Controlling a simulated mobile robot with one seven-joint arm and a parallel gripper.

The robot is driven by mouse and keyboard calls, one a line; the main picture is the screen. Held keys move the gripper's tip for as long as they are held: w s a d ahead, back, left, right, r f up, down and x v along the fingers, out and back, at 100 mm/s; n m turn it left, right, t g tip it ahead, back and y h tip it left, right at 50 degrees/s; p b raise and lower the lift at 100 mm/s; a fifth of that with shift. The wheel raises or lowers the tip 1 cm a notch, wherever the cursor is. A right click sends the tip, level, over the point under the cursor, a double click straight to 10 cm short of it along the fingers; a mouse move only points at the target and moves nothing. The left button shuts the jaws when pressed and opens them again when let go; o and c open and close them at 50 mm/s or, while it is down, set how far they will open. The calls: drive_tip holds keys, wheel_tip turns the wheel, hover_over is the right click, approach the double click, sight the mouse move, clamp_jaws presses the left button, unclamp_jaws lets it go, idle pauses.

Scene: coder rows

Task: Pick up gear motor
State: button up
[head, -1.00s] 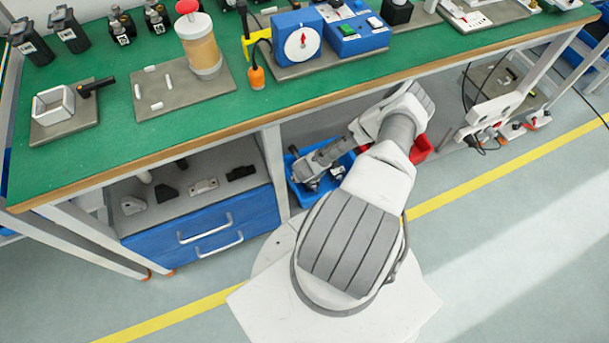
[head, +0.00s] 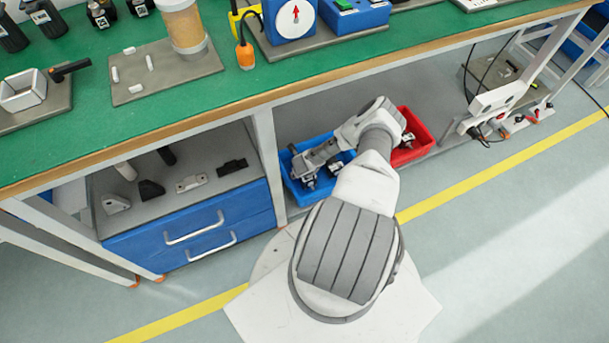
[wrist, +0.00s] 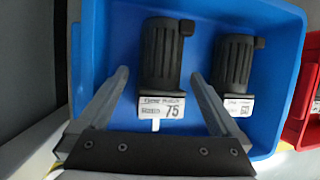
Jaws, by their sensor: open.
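In the wrist view a black ribbed gear motor (wrist: 165,55) with a white label reading 75 lies in a blue bin (wrist: 262,12). A second, similar black motor (wrist: 234,62) with a white label lies to its right in the same bin. My gripper (wrist: 163,82) is open, with one finger on each side of the 75 motor and a gap showing on both sides. The right finger is between the two motors. In the head view my gripper (head: 307,172) is low over the blue bin (head: 303,196), and my arm hides part of the bin.
A red bin (head: 420,145) stands right of the blue one, on the lower shelf under the green workbench (head: 130,115). A blue drawer unit (head: 195,225) with small parts on top stands to the left. A bench leg (head: 268,155) is between drawers and bin.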

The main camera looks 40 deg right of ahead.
drive_tip(key=shift+b+x, duration=0.35)
drive_tip(key=shift+x, duration=0.75)
drive_tip(key=shift+w+r, duration=0.1)
drive_tip(key=c, duration=1.5)
drive_tip(key=shift+o, duration=0.2)
drive_tip(key=shift+r, duration=0.1)
drive_tip(key=shift+r+p, duration=1.05)
drive_tip(key=shift+r, duration=0.45)
drive_tip(key=s+d+r+p, duration=0.2)
drive_tip(key=s+r+p, duration=0.3)
drive_tip(key=s, duration=0.6)
drive_tip(key=shift+s+d+r+p, duration=0.2)
drive_tip(key=shift+d+r+p, duration=0.2)
drive_tip(key=shift+r, duration=1)
